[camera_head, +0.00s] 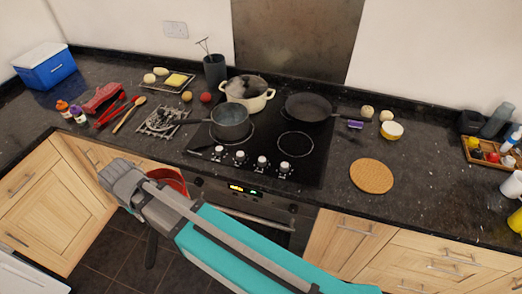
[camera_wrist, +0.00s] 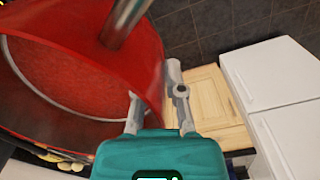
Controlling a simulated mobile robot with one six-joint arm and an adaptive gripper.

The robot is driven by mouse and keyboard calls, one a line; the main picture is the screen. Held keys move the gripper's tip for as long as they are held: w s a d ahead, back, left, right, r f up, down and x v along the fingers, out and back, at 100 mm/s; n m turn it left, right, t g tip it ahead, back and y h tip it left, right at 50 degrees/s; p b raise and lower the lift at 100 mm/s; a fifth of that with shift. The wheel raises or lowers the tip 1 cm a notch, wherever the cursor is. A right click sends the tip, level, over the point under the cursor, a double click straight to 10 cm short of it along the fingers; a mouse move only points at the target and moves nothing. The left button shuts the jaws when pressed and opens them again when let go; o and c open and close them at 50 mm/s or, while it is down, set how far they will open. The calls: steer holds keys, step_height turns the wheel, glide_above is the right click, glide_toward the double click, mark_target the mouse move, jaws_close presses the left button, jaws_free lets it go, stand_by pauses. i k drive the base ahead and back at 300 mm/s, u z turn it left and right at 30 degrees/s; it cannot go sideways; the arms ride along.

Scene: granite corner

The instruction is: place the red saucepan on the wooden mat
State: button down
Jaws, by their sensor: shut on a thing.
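The red saucepan (camera_head: 171,179) is partly hidden behind my arm in the head view, in front of the counter's front edge near the oven. In the wrist view the red saucepan (camera_wrist: 75,62) fills the upper left, tilted in the picture, with a metal bar crossing its opening. My gripper (camera_wrist: 158,96) is shut on the saucepan's wall at its right side, one finger on each side. In the head view my arm hides the fingertips. The round wooden mat (camera_head: 372,176) lies bare on the counter, right of the hob.
The black hob (camera_head: 262,147) holds a grey saucepan (camera_head: 230,121), a cream lidded pot (camera_head: 247,92) and a frying pan (camera_head: 308,106). A wooden tray (camera_head: 484,158) with small items is at the right. Counter around the mat is clear.

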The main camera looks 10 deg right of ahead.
mark_target(373, 191)
steer(key=u, duration=1)
steer(key=k, duration=1.95)
steer(key=u, duration=0.05)
